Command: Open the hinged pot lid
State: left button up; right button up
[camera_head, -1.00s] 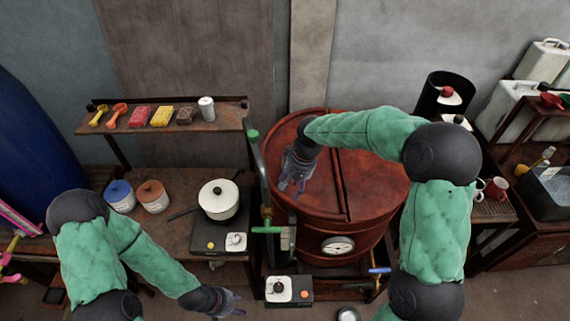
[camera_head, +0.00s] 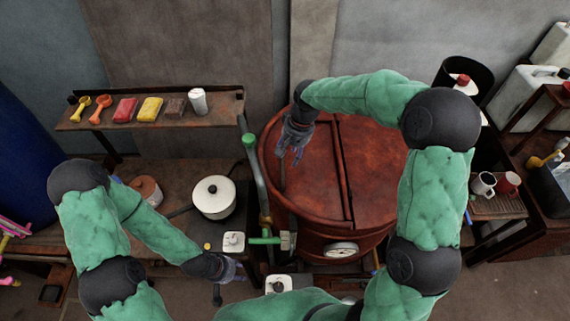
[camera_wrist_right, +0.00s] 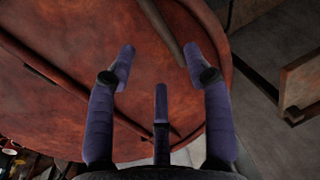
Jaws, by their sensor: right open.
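The large red-brown vat (camera_head: 320,237) stands at the centre with a round two-part lid (camera_head: 375,165) lying flat and closed. A dark seam bar (camera_head: 345,170) crosses the lid. My right gripper (camera_head: 293,145) is over the lid's left half, fingers spread and pointing down. In the right wrist view the open fingers (camera_wrist_right: 158,68) hang over the red lid (camera_wrist_right: 75,45). A brown rod (camera_wrist_right: 165,30) runs between the two outer fingertips; I cannot tell whether they touch it. My left gripper (camera_head: 232,270) is low, beside the bench; its finger state is unclear.
A white-lidded pot (camera_head: 214,195) stands on the bench left of the vat. A pipe with a green handle (camera_head: 263,240) rises at the vat's left side. A shelf (camera_head: 150,119) holds small packets and scoops. Mugs (camera_head: 483,183) stand on a rack at right.

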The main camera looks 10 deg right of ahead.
jog(key=f, duration=0.2)
jog(key=a+f, duration=0.1)
jog(key=f, duration=0.5)
jog(key=shift+w+a, duration=0.2)
jog(key=shift+w, duration=0.1)
grip_shut()
